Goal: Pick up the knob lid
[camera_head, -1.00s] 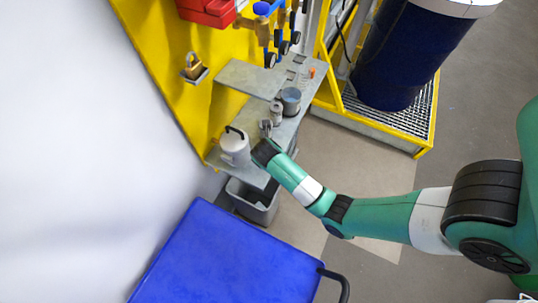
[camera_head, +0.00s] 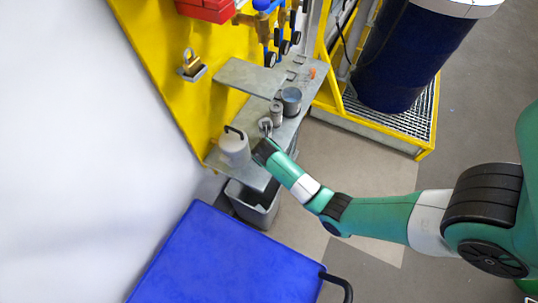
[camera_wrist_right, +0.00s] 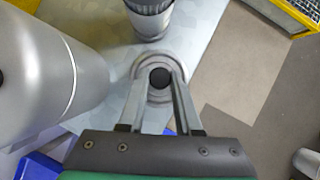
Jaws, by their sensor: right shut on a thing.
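The knob lid (camera_wrist_right: 147,63) is a round grey disc with raised rings and a black knob in its middle, seen from above in the right wrist view. It also shows small in the head view (camera_head: 266,124), on or just over the grey shelf (camera_head: 252,176). My right gripper (camera_wrist_right: 160,76) is shut on the black knob, one finger on each side. In the head view my right gripper (camera_head: 264,136) is at the shelf's front edge and partly hides the lid. I cannot tell whether the lid touches the shelf. My left gripper is not in view.
A grey canister with a black handle (camera_head: 234,149) stands close left of the lid. A small grey jar (camera_head: 277,112) and a blue-grey cup (camera_head: 291,97) stand behind it. A grey bin (camera_head: 254,206) and a blue cart top (camera_head: 226,262) are below the shelf.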

